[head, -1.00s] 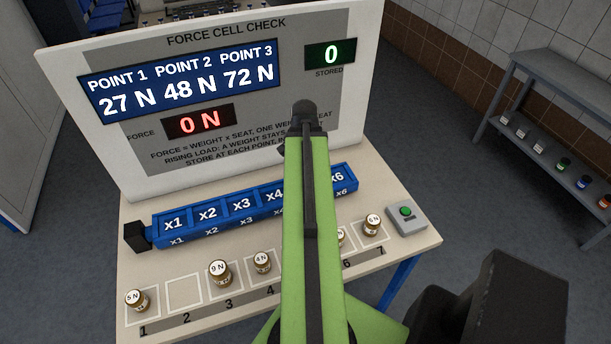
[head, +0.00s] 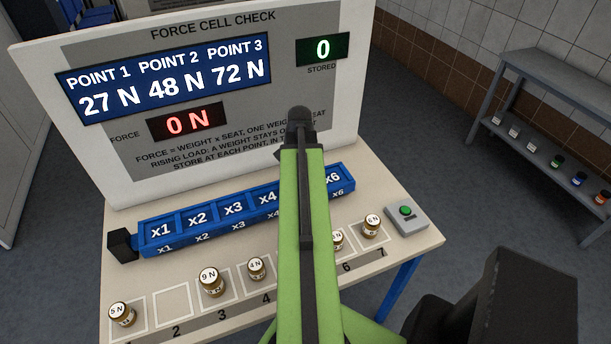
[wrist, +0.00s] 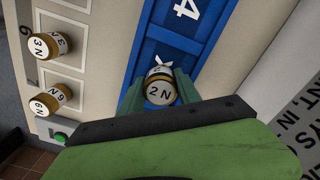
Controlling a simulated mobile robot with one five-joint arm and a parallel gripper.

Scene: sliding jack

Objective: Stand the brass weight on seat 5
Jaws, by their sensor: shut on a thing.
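A small brass weight (wrist: 160,92) marked 2 N is between the fingers of my gripper (wrist: 158,84) in the wrist view. My gripper is shut on it. The weight is over the blue seat bar (wrist: 157,28), at the seat beside the x4 one, and partly covers that seat's label. This is seat 5 (wrist: 181,60). I cannot tell whether the weight touches the seat or is just above it. In the head view, my green arm hides the gripper, the held weight and seat 5; the blue bar (head: 150,249) shows x1 to x4 and x6.
Other weights stand on numbered squares along the table front, such as 5 N (head: 122,314), 9 N (head: 211,283), 4 N (head: 256,268) and 6 N (head: 371,226). A green-button box (head: 406,219) is at right. The panel's force display (head: 187,124) reads 0 N; stored (head: 322,49) reads 0.

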